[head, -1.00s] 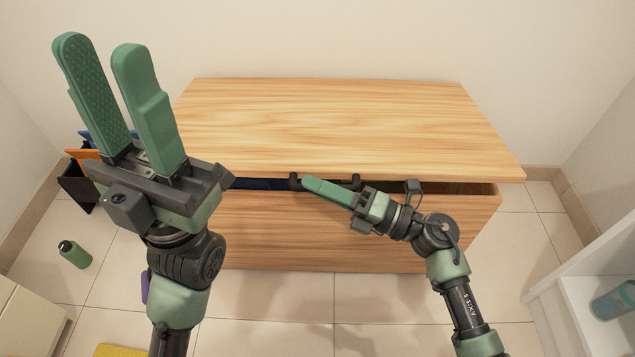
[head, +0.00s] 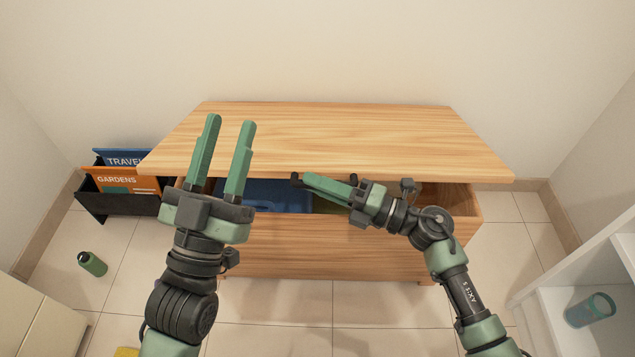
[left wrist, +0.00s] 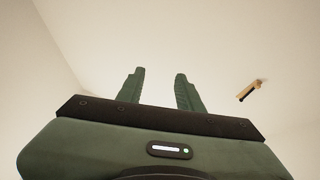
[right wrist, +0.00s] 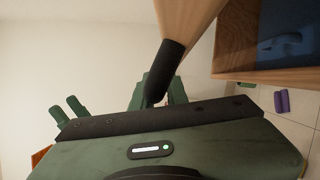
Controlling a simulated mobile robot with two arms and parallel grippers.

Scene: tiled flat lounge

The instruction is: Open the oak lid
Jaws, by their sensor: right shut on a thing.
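The oak lid (head: 340,135) is partly raised, with a gap along its front edge above the oak chest (head: 330,245). My right gripper (head: 312,183) is shut on the lid's black bar handle (head: 296,180) at the front edge. The handle also shows between its fingers in the right wrist view (right wrist: 165,68). My left gripper (head: 228,122) is open and empty, and its fingers overlap the lid's left part in the head view. Blue and olive things (head: 270,195) show inside the chest; the rest is hidden.
A black rack (head: 120,203) with magazines stands left of the chest. The wall is behind.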

